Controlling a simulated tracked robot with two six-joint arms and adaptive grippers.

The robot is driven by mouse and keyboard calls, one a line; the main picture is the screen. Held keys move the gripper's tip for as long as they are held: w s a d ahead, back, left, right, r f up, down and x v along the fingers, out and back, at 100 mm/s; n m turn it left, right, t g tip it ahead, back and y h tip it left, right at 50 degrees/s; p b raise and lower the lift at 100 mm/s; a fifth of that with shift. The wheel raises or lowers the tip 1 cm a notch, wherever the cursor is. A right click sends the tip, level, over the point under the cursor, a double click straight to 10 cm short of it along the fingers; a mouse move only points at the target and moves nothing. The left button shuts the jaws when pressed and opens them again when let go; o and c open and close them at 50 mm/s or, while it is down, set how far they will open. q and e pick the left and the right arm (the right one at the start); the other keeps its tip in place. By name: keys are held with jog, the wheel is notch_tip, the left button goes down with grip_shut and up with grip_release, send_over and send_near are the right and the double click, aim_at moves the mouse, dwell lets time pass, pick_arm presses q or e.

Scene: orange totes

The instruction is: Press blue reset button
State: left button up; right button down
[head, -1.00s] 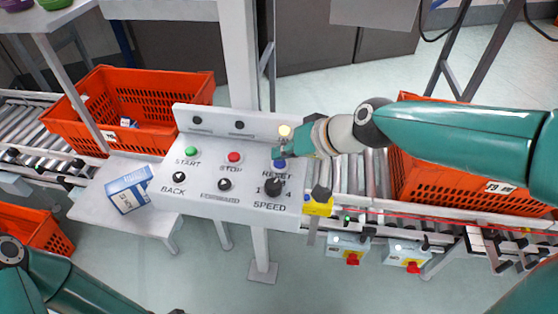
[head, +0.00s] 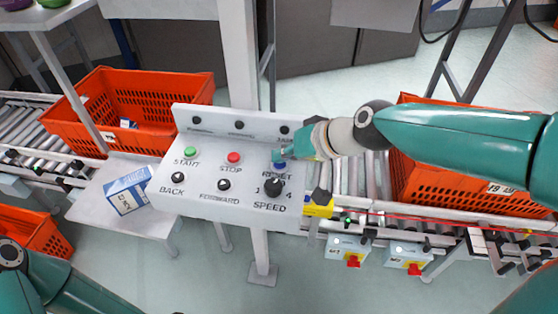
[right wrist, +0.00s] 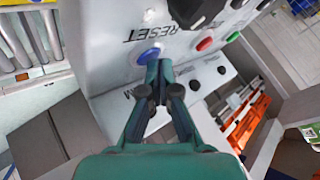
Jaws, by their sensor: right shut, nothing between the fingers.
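The blue reset button (head: 280,164) is on the sloped white control panel (head: 200,202), above the RESET label and the black speed knob (head: 272,187). My right gripper (head: 277,154) is shut and empty, with its tips right at the button and partly hiding it. In the right wrist view the closed fingertips (right wrist: 161,66) overlap the edge of the blue button (right wrist: 148,56); I cannot tell whether they touch it. My left arm shows at the lower left, with its gripper out of view.
The green start button (head: 191,152) and red stop button (head: 233,158) are left of the blue one. Orange totes stand on the left (head: 190,94) and right (head: 425,180). A blue-white box (head: 128,191) lies on a white shelf left of the panel.

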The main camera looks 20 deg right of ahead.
aim_at(282, 164)
jog(key=shift+r+p, duration=0.65)
jog(key=shift+r, duration=0.2)
jog(key=shift+r, duration=0.1)
jog(key=shift+r+p, duration=2.05)
jog(key=shift+r, duration=0.35)
